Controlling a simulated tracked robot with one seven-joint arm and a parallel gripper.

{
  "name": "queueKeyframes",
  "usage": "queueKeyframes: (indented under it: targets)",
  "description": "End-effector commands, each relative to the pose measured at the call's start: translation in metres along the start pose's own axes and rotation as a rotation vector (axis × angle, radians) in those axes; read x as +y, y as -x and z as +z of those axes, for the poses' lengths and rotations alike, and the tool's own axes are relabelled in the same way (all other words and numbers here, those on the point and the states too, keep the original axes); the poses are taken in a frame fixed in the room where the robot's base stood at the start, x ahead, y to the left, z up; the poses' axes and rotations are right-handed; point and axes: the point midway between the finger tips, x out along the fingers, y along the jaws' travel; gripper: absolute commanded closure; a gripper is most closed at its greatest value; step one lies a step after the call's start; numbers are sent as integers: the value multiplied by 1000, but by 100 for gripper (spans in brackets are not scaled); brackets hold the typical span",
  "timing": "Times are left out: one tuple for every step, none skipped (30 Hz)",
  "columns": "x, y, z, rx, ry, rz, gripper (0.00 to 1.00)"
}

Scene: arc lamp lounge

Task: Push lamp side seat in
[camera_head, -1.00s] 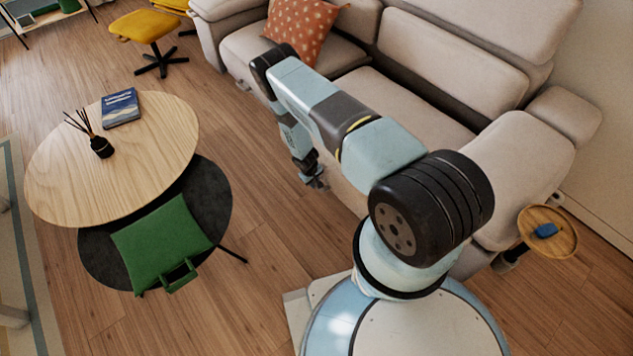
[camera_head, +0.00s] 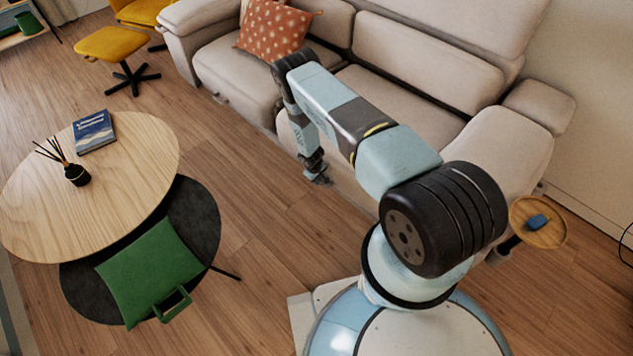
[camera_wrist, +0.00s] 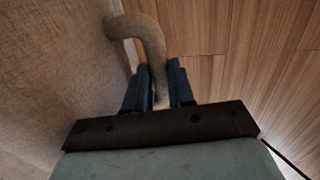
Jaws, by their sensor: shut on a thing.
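The beige sofa (camera_head: 410,95) fills the upper middle of the head view. The front of its seat on the right is partly hidden by my arm. My gripper (camera_head: 318,178) is low at that seat front, in front of the sofa. In the wrist view, a curved beige handle (camera_wrist: 150,40) sticks out from the fabric front (camera_wrist: 50,70). My gripper's dark fingers (camera_wrist: 160,85) stand on either side of the handle and are shut on it. No lamp can be made out for certain.
A small round side table (camera_head: 552,236) with a blue item is right of the sofa. A yellow footstool (camera_head: 112,45) stands at the back left. Wood floor (camera_head: 260,235) is open between.

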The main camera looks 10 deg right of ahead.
Motion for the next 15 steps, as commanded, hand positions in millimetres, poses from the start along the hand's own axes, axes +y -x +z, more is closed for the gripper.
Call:
queueKeyframes:
  targets:
    - [7,-1,4,-7,-2,7,100]
    - [7,-1,4,-7,-2,8,100]
    - [8,-1,5,-8,-2,8,100]
    - [8,-1,5,-8,-2,8,100]
    - [8,-1,5,-8,-3,9,100]
    - [9,-1,6,-9,-3,9,100]
    - [9,-1,6,-9,-3,10,74]
    - [9,-1,6,-10,-3,10,71]
    - [9,-1,6,-10,-3,10,67]
    - [9,-1,6,-10,-3,9,64]
    - [8,-1,6,-10,-3,9,62]
    - [8,-1,6,-10,-3,8,58]
    - [8,-1,6,-9,-3,8,55]
    - [7,-1,6,-9,-3,8,52]
    - [7,-1,5,-8,-3,7,52]
